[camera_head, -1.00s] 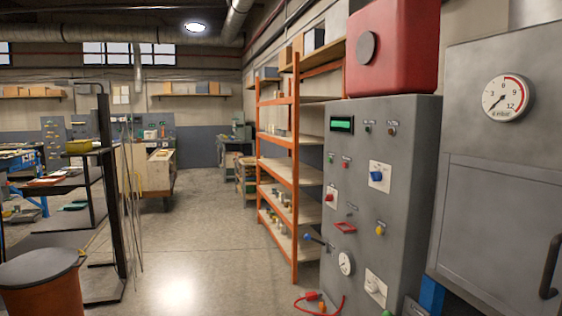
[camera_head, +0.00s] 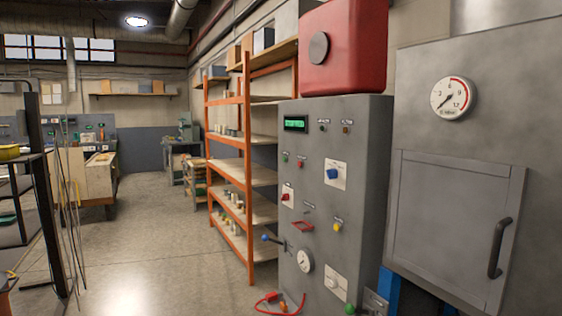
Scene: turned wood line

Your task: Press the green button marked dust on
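A grey control cabinet (camera_head: 376,160) stands right of centre, its panel facing left towards me. A small green button (camera_head: 285,157) sits on the panel's upper left, with a small red button (camera_head: 300,162) to its right. The labels are too small to read, so I cannot tell which is marked dust on. Neither of my grippers is in view.
A red box (camera_head: 345,50) sits on top of the cabinet. A grey enclosure (camera_head: 460,130) with a dial and a handled door stands at right. An orange shelf rack (camera_head: 247,150) is left of the cabinet. The concrete floor (camera_head: 160,250) at left centre is clear.

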